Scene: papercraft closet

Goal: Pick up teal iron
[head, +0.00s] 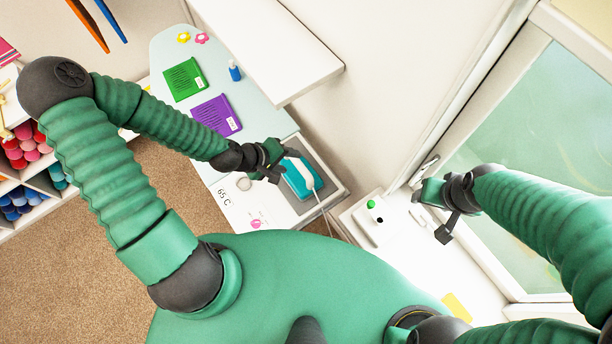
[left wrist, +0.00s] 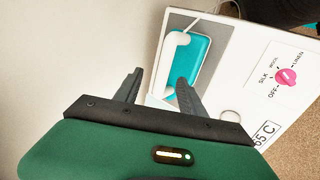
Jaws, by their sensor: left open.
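The teal iron (head: 296,180), with a white handle and a cord, rests on a grey pad at the near end of the ironing board. It also shows in the left wrist view (left wrist: 190,62), just beyond the fingertips. My left gripper (head: 277,166) is open and empty, beside the iron at its left in the head view. In the left wrist view the two fingers (left wrist: 157,88) are spread apart, the right one close to the iron's near end. My right gripper (head: 437,212) is at the right, over the white ledge, far from the iron; whether it is open is unclear.
The ironing board (head: 160,60) carries a green packet (head: 184,79), a purple packet (head: 216,116) and a blue bottle (head: 234,71). A white shelf (head: 270,50) overhangs it. A white bottle with a green cap (head: 373,213) stands on the ledge. A window is at right.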

